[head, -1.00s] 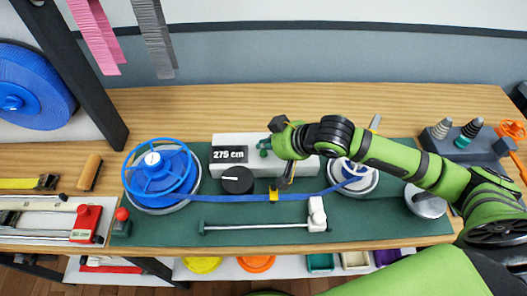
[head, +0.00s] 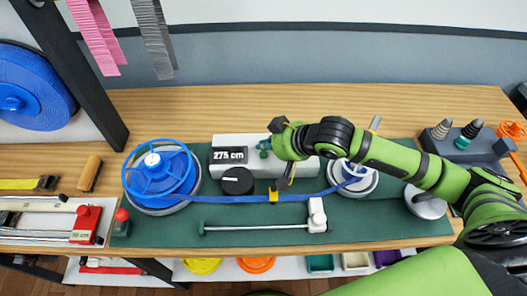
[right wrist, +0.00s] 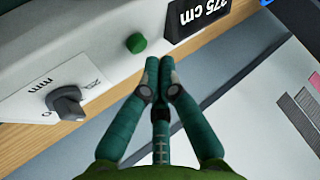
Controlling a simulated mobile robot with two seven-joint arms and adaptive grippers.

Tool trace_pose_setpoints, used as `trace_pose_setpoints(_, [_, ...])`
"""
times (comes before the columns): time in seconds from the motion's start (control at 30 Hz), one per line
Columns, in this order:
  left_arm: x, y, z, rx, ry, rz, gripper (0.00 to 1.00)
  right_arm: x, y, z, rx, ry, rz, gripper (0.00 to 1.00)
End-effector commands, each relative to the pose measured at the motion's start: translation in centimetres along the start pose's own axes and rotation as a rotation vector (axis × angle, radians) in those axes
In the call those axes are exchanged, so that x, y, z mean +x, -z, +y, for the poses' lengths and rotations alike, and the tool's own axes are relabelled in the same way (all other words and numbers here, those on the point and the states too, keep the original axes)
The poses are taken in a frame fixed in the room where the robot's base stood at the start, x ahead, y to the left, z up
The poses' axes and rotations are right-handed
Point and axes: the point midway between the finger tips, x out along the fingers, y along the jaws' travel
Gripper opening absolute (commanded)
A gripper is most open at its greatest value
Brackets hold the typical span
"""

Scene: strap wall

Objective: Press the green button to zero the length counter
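The length counter (head: 229,155) is a white box on the green mat, with a black display reading 275 cm. In the right wrist view the display (right wrist: 195,15) appears upside down. The round green button (right wrist: 136,43) stands out from the box's white face, between the display and a dark knob (right wrist: 67,101). My right gripper (right wrist: 160,62) is shut and empty, its teal fingertips side by side. They show just right of and below the button, apart from it in the picture. In the head view my right wrist hides part of the box. My left gripper is out of view.
A blue strap (head: 250,197) runs across the mat from a blue reel (head: 158,172) to a smaller reel on the right. A black dial (head: 237,181) and a rail with a white slider (head: 317,214) are near the box. Bare wood (head: 230,110) lies behind.

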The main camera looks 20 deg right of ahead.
Motion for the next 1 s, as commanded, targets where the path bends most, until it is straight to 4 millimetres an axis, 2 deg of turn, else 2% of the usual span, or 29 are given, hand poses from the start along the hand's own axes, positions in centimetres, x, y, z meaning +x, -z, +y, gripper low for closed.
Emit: trace_pose_setpoints(1.0, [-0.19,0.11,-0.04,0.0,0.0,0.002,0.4,0.84,-0.79,0.35,0.0,-0.001,0.0,0.0])
